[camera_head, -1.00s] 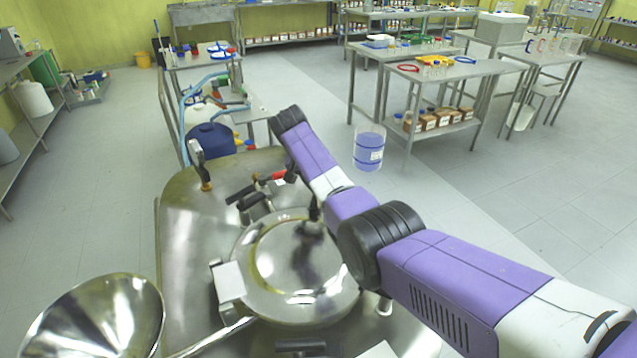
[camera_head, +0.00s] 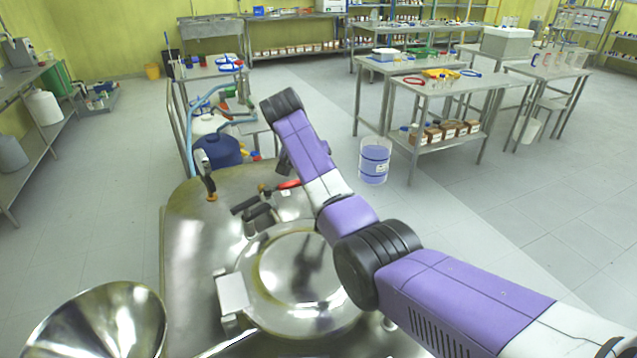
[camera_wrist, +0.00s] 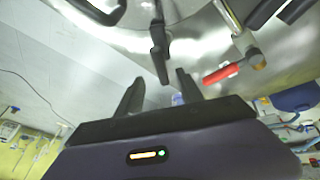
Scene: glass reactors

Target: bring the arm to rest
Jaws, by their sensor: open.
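My arm (camera_head: 435,290) reaches from the lower right up over the steel reactor top (camera_head: 185,260), bent at its dark joints. In the wrist view my gripper (camera_wrist: 160,88) is open, with its two dark fingers apart and nothing between them. In the head view I cannot make out its fingers. The round reactor lid (camera_head: 255,296) lies below and left of the arm. A red-handled valve (camera_wrist: 221,74) shows just right of the fingers in the wrist view, and a black handle (camera_wrist: 158,42) lies beyond them. I cannot tell the exact gaps.
A shiny steel funnel (camera_head: 100,325) stands at lower left. An upright black-handled fitting (camera_head: 208,180) rises from the reactor top's far left. A clear bucket with blue contents (camera_head: 374,162) is on the floor beyond the arm. Benches (camera_head: 455,88) stand behind; the floor at right is clear.

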